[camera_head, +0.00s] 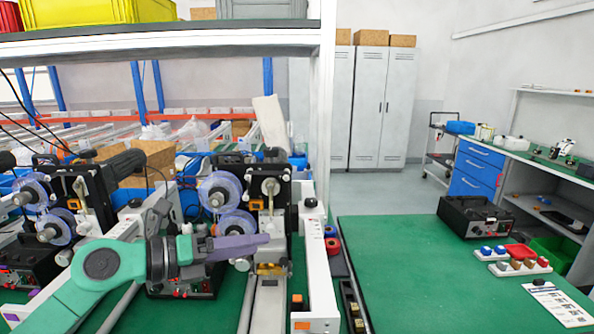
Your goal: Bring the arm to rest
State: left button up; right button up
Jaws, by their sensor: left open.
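My left arm, teal with a dark wrist, comes in from the lower left. Its purple gripper (262,241) points right, in front of the coder machine (272,205) with its clear blue reels. The fingers show edge-on, and I see nothing held between them. The gripper overlaps the lower part of the machine in the picture; I cannot tell whether it touches. My right gripper is not in view.
A second reel machine (75,200) stands behind my arm. A white rail (318,270) and a shelf post (324,110) stand to the right. The green table (400,270) is largely clear, with a black box (475,217) and small block trays (520,267).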

pick_arm(q)
notch_tip(320, 180, up, 5)
jog(key=w+a+n+t, duration=0.1)
jog(key=w+n+t, duration=0.1)
jog(key=n+t, duration=0.8)
jog(key=w+a+f+n+t+y, duration=0.2)
jog(key=a+f+n+y, duration=0.35)
jog(key=n, duration=0.55)
jog(key=s+a+f+n+g+y, duration=0.2)
jog(key=a+f+n+g+y, duration=0.2)
jog(key=a+f+n+y, duration=0.6)
jog(key=s+d+f+n+g+h, duration=0.1)
jog(key=s+f+n+g, duration=0.1)
jog(key=s+f+g, duration=0.75)
jog(key=s+d+f+n+g+h, duration=0.2)
jog(key=s+f+g, duration=0.2)
jog(key=s+f, duration=0.95)
notch_tip(320, 180, down, 24)
jog(key=s+f, duration=0.1)
jog(key=s+a+f+g, duration=0.1)
jog(key=s+f, duration=0.5)
jog(key=s, duration=0.2)
jog(key=s+a+f+g, duration=0.1)
jog(key=s+a+f, duration=0.1)
jog(key=s+f, duration=0.4)
jog(key=shift+s+a+f, duration=0.25)
jog(key=shift+s, duration=0.85)
